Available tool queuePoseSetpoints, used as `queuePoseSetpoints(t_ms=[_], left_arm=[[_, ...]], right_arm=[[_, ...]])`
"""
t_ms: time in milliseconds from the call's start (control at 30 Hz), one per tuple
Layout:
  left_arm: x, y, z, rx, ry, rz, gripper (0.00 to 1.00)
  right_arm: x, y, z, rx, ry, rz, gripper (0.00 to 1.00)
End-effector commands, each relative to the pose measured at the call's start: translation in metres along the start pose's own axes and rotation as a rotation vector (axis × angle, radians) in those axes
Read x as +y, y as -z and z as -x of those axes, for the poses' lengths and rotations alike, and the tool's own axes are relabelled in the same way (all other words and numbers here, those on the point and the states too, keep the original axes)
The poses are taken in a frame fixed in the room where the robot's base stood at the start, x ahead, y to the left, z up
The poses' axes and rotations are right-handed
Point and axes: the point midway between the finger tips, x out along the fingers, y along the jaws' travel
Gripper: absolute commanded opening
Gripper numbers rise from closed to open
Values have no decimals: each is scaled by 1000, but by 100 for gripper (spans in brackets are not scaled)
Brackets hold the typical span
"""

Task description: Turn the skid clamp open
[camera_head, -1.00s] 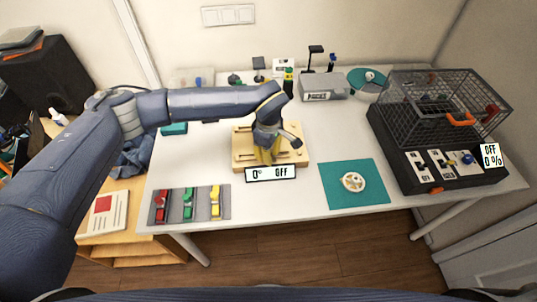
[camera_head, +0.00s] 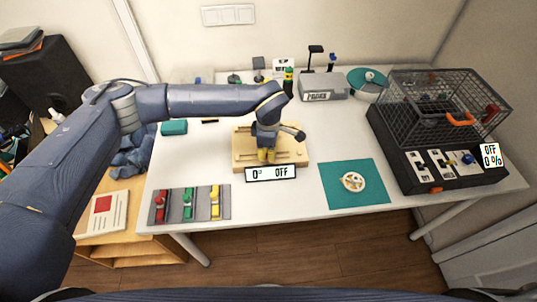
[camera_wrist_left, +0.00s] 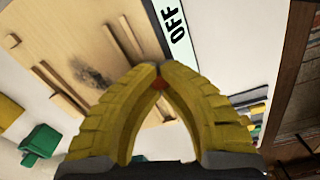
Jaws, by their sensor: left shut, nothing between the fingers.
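A light wooden skid board (camera_head: 244,150) lies in the middle of the white table. My left gripper (camera_head: 266,160) points down over it with its yellow fingers. In the left wrist view the fingertips (camera_wrist_left: 160,72) meet and hold nothing. A small orange-red spot (camera_wrist_left: 160,85) shows just behind the fingertips; I cannot tell whether it is the skid clamp or whether the fingers touch it. The board (camera_wrist_left: 60,30) has raised wooden strips and a dark smudge. A display (camera_head: 270,173) at the board's front edge reads 0° OFF. My right gripper is in neither view.
A grey panel with red, green and yellow levers (camera_head: 188,219) is at the front left. A teal mat (camera_head: 340,198) with a round cream part (camera_head: 353,181) lies to the right. A black wire cage (camera_head: 445,100) stands at the far right. Bare table separates these.

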Motion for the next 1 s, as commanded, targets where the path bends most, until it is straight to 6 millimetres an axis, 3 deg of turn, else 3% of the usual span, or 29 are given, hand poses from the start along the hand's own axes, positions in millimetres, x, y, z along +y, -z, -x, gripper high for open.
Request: queuePoseSetpoints(t_ms=[1000], left_arm=[[0, 0, 1, 0, -1, 953, 0]], right_arm=[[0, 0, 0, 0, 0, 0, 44]])
